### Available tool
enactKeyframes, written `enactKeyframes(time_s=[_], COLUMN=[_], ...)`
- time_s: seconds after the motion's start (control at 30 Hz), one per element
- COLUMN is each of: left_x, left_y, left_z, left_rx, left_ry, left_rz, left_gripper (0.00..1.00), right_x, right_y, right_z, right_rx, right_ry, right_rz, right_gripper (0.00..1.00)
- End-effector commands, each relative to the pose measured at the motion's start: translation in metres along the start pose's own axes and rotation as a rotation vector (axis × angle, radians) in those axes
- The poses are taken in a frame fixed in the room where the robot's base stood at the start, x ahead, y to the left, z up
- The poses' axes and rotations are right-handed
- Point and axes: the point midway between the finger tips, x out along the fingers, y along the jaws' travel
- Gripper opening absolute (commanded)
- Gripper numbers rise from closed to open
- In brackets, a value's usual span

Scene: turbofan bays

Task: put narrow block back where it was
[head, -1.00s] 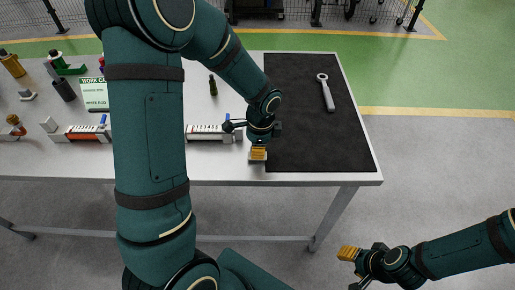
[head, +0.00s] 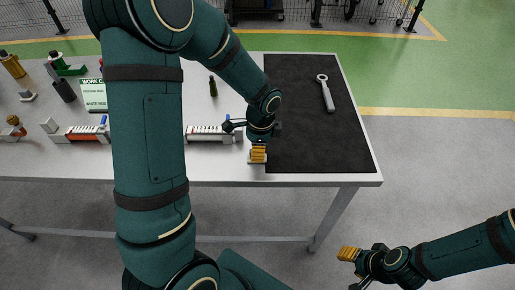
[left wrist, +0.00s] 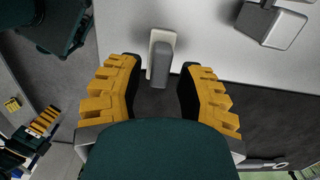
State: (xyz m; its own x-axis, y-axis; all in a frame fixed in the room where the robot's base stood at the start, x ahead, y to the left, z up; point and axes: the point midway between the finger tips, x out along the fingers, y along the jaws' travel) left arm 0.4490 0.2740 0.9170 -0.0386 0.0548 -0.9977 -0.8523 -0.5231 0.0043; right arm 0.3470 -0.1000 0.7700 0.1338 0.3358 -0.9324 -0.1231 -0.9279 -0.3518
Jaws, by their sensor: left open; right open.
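A narrow grey block (left wrist: 160,64) stands on a small pale base (left wrist: 164,40) in the left wrist view, in line with the gap between my left fingertips. I cannot tell whether it is fully between them. My left gripper (head: 258,153) is open, low over the table's front edge beside the black mat; its yellow fingers also show in the left wrist view (left wrist: 160,88). In the head view the fingers mostly hide the block. My right gripper (head: 350,254) is open and empty, off the table at the lower right.
The black mat (head: 310,130) holds a ring-ended wrench (head: 327,93). A white slotted rack (head: 205,134) stands left of my left gripper, partly behind my arm. A work card (head: 94,94), bottles and small parts fill the table's left side.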

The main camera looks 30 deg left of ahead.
Motion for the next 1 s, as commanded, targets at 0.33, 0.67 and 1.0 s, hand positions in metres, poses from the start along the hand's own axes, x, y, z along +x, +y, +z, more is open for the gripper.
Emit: enactKeyframes(time_s=[0.33, 0.67, 1.0], left_x=[-0.076, -0.115, -0.117], left_y=[-0.001, 0.000, 0.000], left_z=[-0.001, 0.000, 0.000], left_rx=[0.000, 0.000, 0.000], left_ry=[0.004, 0.002, 0.001], left_rz=[-0.006, -0.003, -0.002], left_gripper=[0.36, 0.36, 0.36], right_x=[-0.016, -0.022, -0.022], right_y=[-0.006, -0.008, -0.008], right_z=[-0.007, -0.010, -0.010], right_rx=[0.004, 0.007, 0.007], right_ry=[0.014, 0.021, 0.022], right_rz=[0.001, 0.002, 0.002], right_gripper=[0.47, 0.47, 0.47])
